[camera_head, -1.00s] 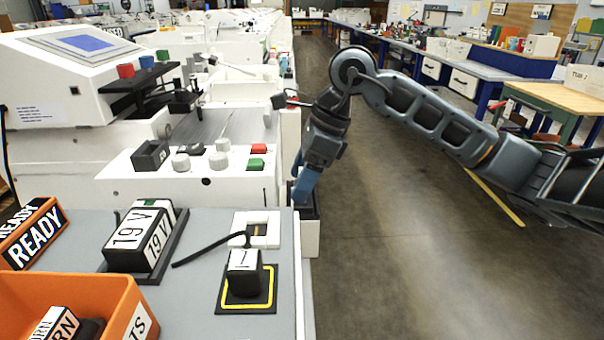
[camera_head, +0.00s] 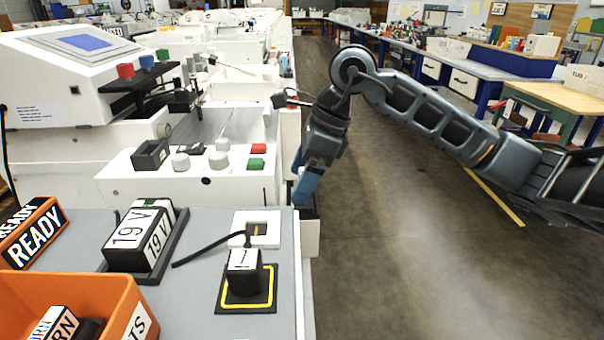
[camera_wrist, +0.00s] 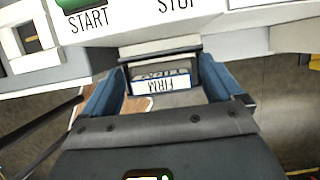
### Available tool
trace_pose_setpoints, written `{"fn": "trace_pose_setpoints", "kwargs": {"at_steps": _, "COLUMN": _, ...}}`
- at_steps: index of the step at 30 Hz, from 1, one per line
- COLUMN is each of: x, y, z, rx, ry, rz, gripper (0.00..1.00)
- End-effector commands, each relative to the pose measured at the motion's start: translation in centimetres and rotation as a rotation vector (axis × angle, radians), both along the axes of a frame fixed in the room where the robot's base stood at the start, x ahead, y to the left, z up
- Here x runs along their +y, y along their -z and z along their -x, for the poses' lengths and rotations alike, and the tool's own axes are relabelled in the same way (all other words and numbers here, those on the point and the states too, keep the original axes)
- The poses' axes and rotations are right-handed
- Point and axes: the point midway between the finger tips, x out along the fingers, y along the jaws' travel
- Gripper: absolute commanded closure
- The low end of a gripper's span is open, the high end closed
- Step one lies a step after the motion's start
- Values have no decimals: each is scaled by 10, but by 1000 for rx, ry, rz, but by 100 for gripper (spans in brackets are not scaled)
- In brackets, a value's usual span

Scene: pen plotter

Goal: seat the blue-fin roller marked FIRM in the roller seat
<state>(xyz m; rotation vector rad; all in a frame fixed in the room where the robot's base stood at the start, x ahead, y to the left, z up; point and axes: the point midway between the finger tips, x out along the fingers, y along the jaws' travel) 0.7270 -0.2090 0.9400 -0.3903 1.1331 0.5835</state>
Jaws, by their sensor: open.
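A small block with a white, blue-edged label reading FIRM (camera_wrist: 160,86) sits in a holder at the machine's side in the wrist view. The label appears upside down. My gripper (camera_wrist: 160,72) is open, with one blue finger on each side of the block; I cannot tell whether they touch it. In the head view my gripper (camera_head: 303,188) points down at the holder (camera_head: 310,235) beside the machine's right edge, and hides the block. I cannot identify the roller seat for certain.
A white square frame with a dark opening (camera_head: 256,228) lies on the grey top, beside a black block on a yellow-outlined pad (camera_head: 245,280). A 19 V unit (camera_head: 140,235), a READY sign (camera_head: 38,240) and an orange bin (camera_head: 75,300) stand left. Open floor lies right.

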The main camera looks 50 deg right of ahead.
Motion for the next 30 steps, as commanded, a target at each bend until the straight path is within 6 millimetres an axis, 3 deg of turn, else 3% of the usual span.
{"fn": "trace_pose_setpoints", "kwargs": {"at_steps": 15, "x": -24, "y": -91, "z": 29, "rx": -2, "ry": 1, "rz": 4, "gripper": 7}}
{"fn": "trace_pose_setpoints", "kwargs": {"at_steps": 21, "x": -28, "y": -109, "z": 35, "rx": 0, "ry": 0, "rz": 1, "gripper": 7}}
{"fn": "trace_pose_setpoints", "kwargs": {"at_steps": 30, "x": -29, "y": -112, "z": 36, "rx": 0, "ry": 1, "rz": 0, "gripper": 7}}
